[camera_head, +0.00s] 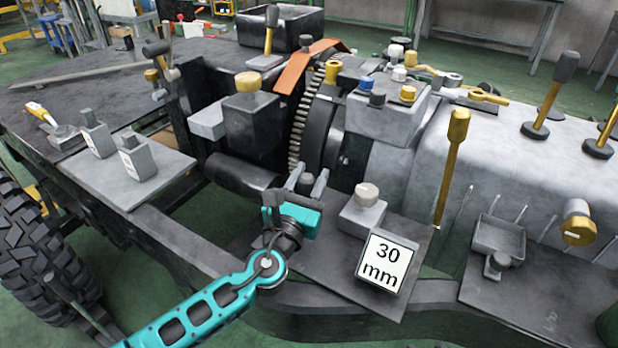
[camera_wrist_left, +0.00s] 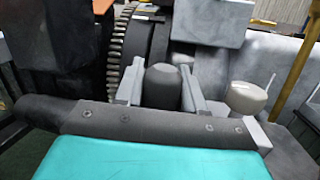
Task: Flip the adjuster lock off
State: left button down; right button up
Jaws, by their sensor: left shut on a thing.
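My left gripper (camera_head: 307,183) is at the centre of the head view, at the near side of the toothed gear housing. In the left wrist view its two grey fingers stand on either side of a dark, round-topped knob (camera_wrist_left: 163,88) and are shut on it. The knob may be the adjuster lock; I cannot tell for sure. In the head view the knob is mostly hidden by the fingers. The toothed gear ring (camera_head: 299,125) is just behind the gripper. My right gripper is not in view.
A grey block with a pale knob (camera_head: 366,194) stands right of the gripper, behind a "30 mm" sign (camera_head: 387,262). A tall yellow-handled lever (camera_head: 453,160) rises farther right. A dark cylinder (camera_head: 242,175) lies left of the gripper. The plate (camera_head: 320,272) in front is mostly bare.

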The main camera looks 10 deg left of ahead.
pick_arm(q)
jog(key=c, duration=0.8)
grip_release()
jog(key=shift+d, duration=0.1)
jog(key=shift+s, duration=0.1)
jog(key=v, duration=1.2)
jog(key=shift+s, duration=0.4)
